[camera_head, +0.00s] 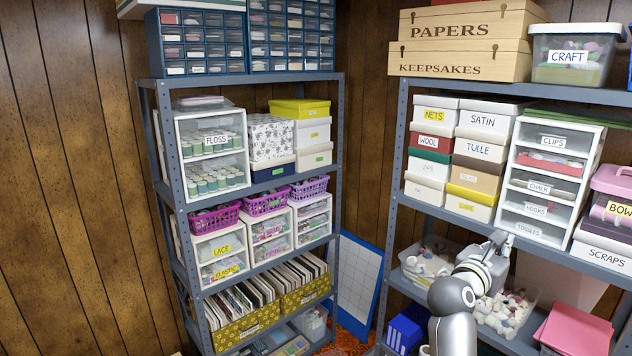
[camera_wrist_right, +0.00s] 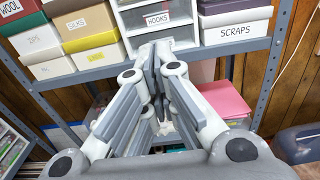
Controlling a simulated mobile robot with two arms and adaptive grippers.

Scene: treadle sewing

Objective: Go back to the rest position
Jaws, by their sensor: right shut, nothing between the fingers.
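My right gripper (camera_head: 502,242) is in the head view at the lower right, in front of the right-hand grey metal shelf (camera_head: 560,262). In the right wrist view its fingers (camera_wrist_right: 157,80) are together, with nothing between them. The fingertips show in front of the white drawer unit (camera_wrist_right: 144,18), just below the drawer labelled HOOKS. I cannot tell whether they touch the shelf edge. My left gripper is not in view.
A bin of soft scraps (camera_head: 503,312) and pink sheets (camera_head: 574,330) lie on the lower shelf near my right arm. Labelled boxes (camera_head: 430,140) fill the shelf above. A second shelf unit (camera_head: 265,268) stands left. A blue-edged board (camera_head: 358,280) leans between the units.

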